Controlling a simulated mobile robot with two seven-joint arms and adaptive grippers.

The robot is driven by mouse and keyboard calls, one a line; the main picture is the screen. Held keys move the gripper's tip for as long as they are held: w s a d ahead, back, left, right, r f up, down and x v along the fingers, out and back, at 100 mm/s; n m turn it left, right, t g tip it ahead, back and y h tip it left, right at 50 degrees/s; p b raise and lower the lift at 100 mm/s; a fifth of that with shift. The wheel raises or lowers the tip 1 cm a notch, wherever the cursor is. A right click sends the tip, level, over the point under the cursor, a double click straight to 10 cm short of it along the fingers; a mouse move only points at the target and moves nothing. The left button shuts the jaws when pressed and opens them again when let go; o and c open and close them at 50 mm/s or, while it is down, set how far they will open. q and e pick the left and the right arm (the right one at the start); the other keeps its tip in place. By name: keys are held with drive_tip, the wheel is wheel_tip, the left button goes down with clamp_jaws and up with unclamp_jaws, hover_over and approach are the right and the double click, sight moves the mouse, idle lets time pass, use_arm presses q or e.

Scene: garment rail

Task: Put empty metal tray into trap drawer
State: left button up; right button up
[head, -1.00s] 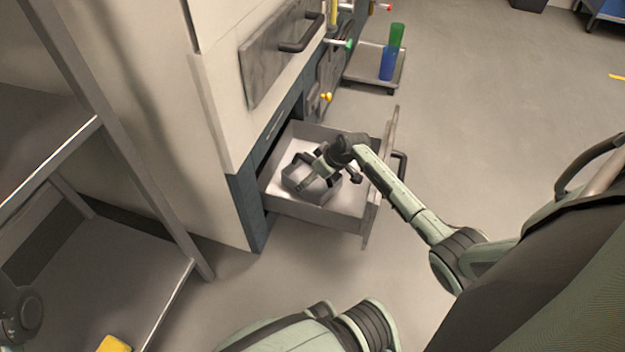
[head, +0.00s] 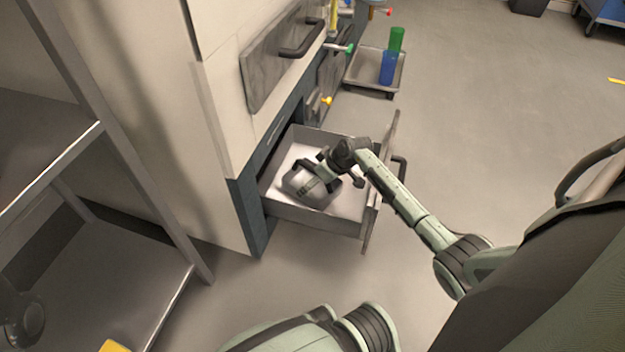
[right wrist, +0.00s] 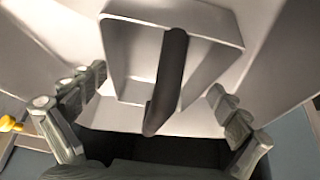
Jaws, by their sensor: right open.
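The metal tray (head: 301,181) is a small grey box with a dark handle, inside the pulled-out drawer (head: 314,221). It seems tilted in the head view; whether it rests flat on the drawer floor is unclear. In the right wrist view the tray (right wrist: 118,50) is open and empty inside, and its dark handle (right wrist: 168,75) stands between my fingers. My right gripper (right wrist: 157,95) is open, with a finger on each side of the handle and a gap to both. In the head view my right gripper (head: 318,182) is over the tray. My left gripper is out of view.
The drawer front, with a black handle (head: 401,168), stands out from the pale cabinet (head: 217,120). A floor tray (head: 362,78) with green and blue cylinders lies beyond. A metal shelf rack (head: 150,285) is at left. Floor right of the drawer is clear.

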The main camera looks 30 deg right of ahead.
drive_tip(key=p+v, duration=0.2)
drive_tip(key=v, duration=0.4)
drive_tip(key=shift+r, duration=0.2)
drive_tip(key=shift+a, duration=0.1)
